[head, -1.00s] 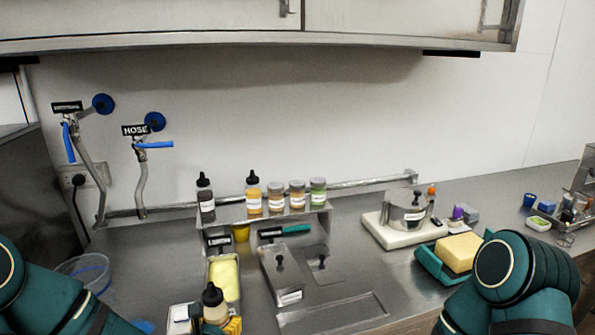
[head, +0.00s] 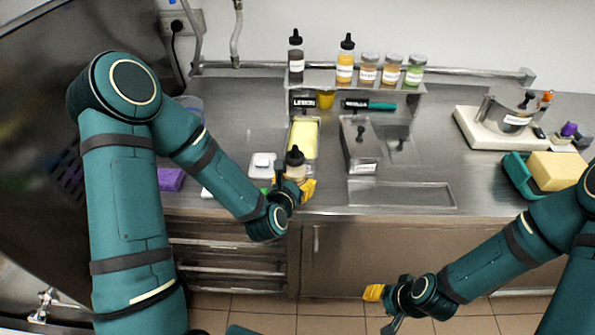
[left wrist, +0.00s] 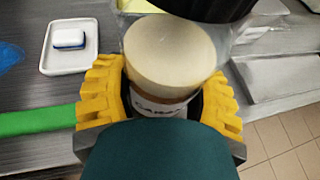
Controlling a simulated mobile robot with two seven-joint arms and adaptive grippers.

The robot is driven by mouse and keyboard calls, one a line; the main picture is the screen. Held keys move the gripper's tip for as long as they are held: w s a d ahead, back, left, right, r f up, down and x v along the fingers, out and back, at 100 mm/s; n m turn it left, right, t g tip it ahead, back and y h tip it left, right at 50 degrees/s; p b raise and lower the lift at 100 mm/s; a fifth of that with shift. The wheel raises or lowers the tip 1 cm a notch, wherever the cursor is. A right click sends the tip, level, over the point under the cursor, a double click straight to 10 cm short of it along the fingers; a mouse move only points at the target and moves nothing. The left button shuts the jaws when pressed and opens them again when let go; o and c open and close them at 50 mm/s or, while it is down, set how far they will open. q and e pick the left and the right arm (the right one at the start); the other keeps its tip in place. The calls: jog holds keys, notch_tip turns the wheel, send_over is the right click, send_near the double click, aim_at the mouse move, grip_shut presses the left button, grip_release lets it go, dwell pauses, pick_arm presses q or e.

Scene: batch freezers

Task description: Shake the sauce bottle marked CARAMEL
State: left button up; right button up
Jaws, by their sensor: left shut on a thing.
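The sauce bottle (head: 294,171) has a black cap and pale tan contents. It is near the counter's front edge, in front of the pale yellow tub. My left gripper (head: 293,187) is shut around it with yellow fingers. In the left wrist view the bottle (left wrist: 172,52) is between both yellow fingers, and its label partly reads "CARAM"; the rest is hidden by my gripper. I cannot tell whether its base touches the counter. My right gripper (head: 377,301) is low, in front of the cabinets and clear of the bottle; its opening is unclear.
The pale yellow tub (head: 304,140) and a white dish (head: 262,164) are close to the bottle. A steel bin (head: 359,146) stands to the right. Two other bottles, one dark (head: 296,57) and one yellow (head: 345,60), stand on the back shelf with several jars.

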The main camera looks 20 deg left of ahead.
aim_at(293, 167)
pick_arm(q)
notch_tip(293, 167, up, 7)
jog(key=shift+r, duration=0.15)
jog(key=shift+s+f, duration=0.2)
notch_tip(293, 167, down, 7)
jog(key=shift+w+d+r, duration=0.1)
jog(key=shift+r, duration=0.05)
jog(key=shift+w+f, duration=0.2)
jog(key=shift+w, duration=0.1)
jog(key=r, duration=0.7)
jog(key=shift+s+r, duration=0.3)
jog(key=shift+r, duration=0.05)
jog(key=shift+s+f, duration=0.2)
jog(key=shift+f, duration=0.1)
jog(key=f, duration=0.6)
jog(key=shift+w+f, duration=0.3)
jog(key=shift+f, duration=0.1)
jog(key=shift+w+f, duration=0.2)
jog(key=shift+f, duration=0.05)
jog(key=shift+s+r, duration=0.3)
jog(key=shift+s, duration=0.05)
jog(key=shift+w+f, duration=0.1)
jog(key=shift+w, duration=0.1)
jog(key=shift+s, duration=0.1)
